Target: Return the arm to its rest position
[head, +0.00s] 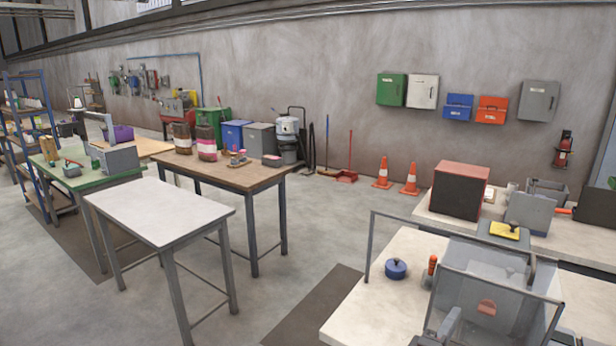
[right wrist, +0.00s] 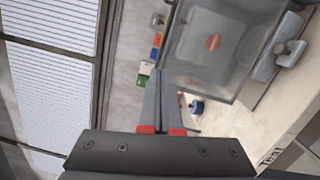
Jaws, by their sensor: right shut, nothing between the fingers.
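My right gripper (right wrist: 163,85) shows in the right wrist view, with its two grey fingers together and red pads at their bases. It is shut and empty. Its fingers appear beside a clear-walled box (right wrist: 235,75) with a grey frame and a red mark. In the head view this clear box (head: 505,290) stands on the pale bench (head: 362,312) at the lower right. I cannot clearly make out the right gripper in the head view. My left gripper is in neither view.
A blue lidded pot (head: 396,268) and an orange-topped bottle (head: 432,265) stand beside the clear box. A bare white table (head: 160,212) stands at left. Open floor lies between table and bench.

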